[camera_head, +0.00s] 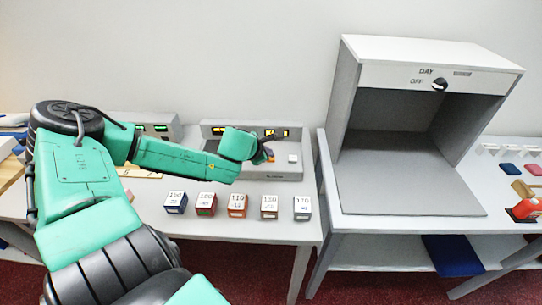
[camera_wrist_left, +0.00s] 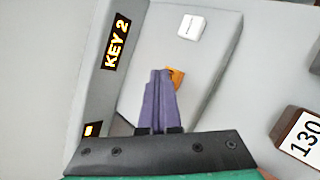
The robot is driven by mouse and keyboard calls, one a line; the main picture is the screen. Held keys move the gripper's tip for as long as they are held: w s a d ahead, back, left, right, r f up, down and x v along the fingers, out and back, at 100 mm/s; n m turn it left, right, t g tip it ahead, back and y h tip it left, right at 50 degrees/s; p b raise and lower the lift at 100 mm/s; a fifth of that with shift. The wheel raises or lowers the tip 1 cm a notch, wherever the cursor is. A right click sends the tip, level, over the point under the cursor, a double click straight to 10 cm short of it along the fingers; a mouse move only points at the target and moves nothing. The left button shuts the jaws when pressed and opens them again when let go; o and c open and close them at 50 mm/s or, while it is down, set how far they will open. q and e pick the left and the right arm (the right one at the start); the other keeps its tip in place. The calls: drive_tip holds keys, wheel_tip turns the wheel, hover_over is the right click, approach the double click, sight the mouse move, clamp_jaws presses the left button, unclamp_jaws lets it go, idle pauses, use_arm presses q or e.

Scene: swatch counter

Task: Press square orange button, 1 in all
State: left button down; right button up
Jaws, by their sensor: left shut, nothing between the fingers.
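The square orange button (camera_wrist_left: 176,77) shows in the left wrist view on a grey control panel (camera_wrist_left: 220,75), partly hidden behind my fingertips. My left gripper (camera_wrist_left: 164,76) has its purple fingers shut with nothing between them. Its tips are over or right beside the orange button; I cannot tell whether they touch it. In the head view my left gripper (camera_head: 268,153) is above the same panel (camera_head: 285,173), and the orange button cannot be made out there. A white square button (camera_wrist_left: 190,25) sits on the panel beyond the orange one. My right gripper is not in view.
A lit "KEY 2" display (camera_wrist_left: 116,43) is on the panel's upright face. Several numbered blocks (camera_head: 237,204) stand in a row in front of it. A second panel (camera_head: 155,130) is to the left. A large open grey booth (camera_head: 430,55) stands on the right table.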

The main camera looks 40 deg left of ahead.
use_arm(q)
drive_tip(key=shift+r+p, duration=0.3)
drive_tip(key=shift+r, duration=0.3)
drive_tip(key=shift+r, duration=0.1)
wheel_tip(320, 180, up, 5)
drive_tip(key=p, duration=0.5)
idle(0.3)
